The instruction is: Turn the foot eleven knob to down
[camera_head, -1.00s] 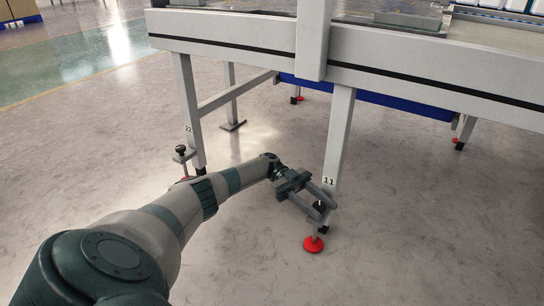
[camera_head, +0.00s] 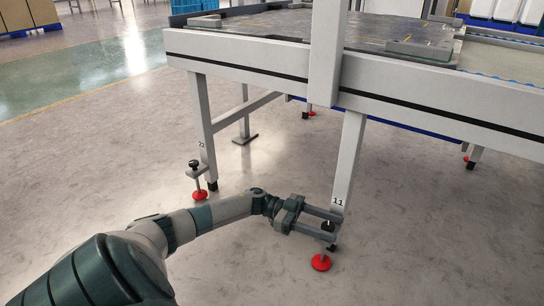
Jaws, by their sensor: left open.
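The table leg marked 11 (camera_head: 347,160) stands right of centre. At its lower end is a black knob (camera_head: 328,226) above a red round foot (camera_head: 321,262). My left gripper (camera_head: 330,224) reaches in from the left at knob height. Its two fingers are apart, one on the far side and one on the near side of the knob. Whether they touch the knob cannot be told. The gripper partly hides the bracket behind the knob. My right gripper does not show.
Another leg, marked 22 (camera_head: 202,125), stands to the left with its own black knob (camera_head: 194,163) and red foot (camera_head: 196,194). The grey table frame (camera_head: 240,57) runs above. The floor (camera_head: 430,240) to the right is clear.

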